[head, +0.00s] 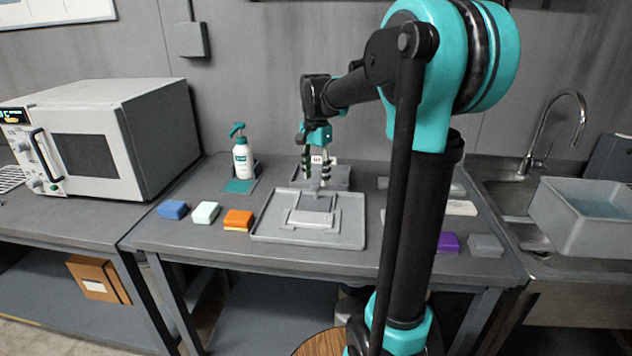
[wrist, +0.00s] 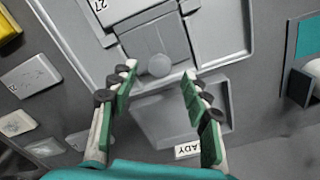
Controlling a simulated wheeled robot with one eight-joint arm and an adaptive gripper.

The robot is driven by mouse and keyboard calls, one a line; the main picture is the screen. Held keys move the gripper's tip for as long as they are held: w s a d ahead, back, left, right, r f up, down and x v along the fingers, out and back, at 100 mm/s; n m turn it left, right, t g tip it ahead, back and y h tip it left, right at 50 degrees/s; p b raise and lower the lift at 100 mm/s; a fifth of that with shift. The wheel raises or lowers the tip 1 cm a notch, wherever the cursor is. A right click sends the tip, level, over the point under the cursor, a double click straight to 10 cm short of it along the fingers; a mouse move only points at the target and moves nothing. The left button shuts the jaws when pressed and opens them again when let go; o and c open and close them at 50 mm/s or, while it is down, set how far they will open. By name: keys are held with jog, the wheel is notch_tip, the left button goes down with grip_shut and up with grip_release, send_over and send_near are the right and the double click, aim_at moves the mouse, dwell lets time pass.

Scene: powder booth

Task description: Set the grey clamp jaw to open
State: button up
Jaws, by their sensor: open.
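The grey clamp jaw (head: 310,216) is a stepped grey block on a grey tray (head: 265,232) in the middle of the bench. In the wrist view the clamp jaw (wrist: 170,30) is at the top, with a round grey knob (wrist: 159,65) at its near end and a "27" label beside it. My gripper (head: 316,181) is open at the far end of the clamp. In the wrist view its green-padded fingers (wrist: 161,72) stand on either side of the knob, with gaps. I cannot tell whether the jaw is open or shut.
A second grey tray (wrist: 150,118) with a "READY" label lies behind the clamp. A spray bottle (head: 242,158) and blue, mint and orange blocks (head: 237,219) are left. A purple block (head: 448,243) and grey blocks are right. My arm hides part of the bench.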

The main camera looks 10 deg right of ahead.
aim_at(315, 198)
jog(key=shift+f, duration=1.35)
jog(key=shift+c, duration=0.4)
grip_shut()
